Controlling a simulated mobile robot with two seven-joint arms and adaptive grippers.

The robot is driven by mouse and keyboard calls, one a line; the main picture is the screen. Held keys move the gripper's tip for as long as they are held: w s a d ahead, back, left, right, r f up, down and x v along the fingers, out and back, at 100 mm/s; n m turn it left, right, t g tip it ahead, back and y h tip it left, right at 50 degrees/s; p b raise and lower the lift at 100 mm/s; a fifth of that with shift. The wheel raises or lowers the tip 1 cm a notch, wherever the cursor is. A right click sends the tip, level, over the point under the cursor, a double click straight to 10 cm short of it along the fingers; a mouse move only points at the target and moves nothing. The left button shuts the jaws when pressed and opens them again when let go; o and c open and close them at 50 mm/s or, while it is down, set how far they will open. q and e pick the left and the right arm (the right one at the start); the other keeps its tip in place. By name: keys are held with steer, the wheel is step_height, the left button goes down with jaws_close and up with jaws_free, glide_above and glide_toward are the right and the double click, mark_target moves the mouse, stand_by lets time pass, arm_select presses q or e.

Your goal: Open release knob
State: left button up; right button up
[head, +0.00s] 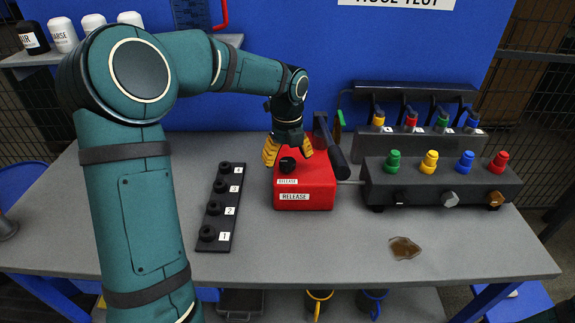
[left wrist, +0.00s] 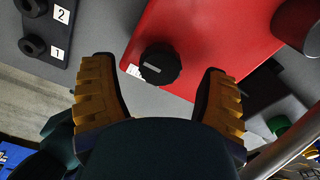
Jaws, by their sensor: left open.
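The release knob (head: 287,164) is a small round black knob on top of the red box (head: 305,197), which carries white RELEASE labels. In the left wrist view the knob (left wrist: 160,63) shows a pale mark on its face, and it lies between and just beyond the two yellow fingertips. My left gripper (head: 288,152) points down over the red box with its fingers spread around the knob's sides; it is open and empty. In the left wrist view the gripper (left wrist: 160,95) shows clear gaps between each finger and the knob. My right gripper is not in view.
A black lever (head: 331,147) stands at the red box's right side. A black strip (head: 221,207) with numbered round fittings lies to the left. A dark manifold (head: 440,184) with coloured fittings stands to the right. A brown puddle-like patch (head: 404,248) lies on the grey table (head: 330,250).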

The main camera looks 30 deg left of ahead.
arm_select(q)
steer(key=shift+f, duration=0.9)
steer(key=c, duration=1.2)
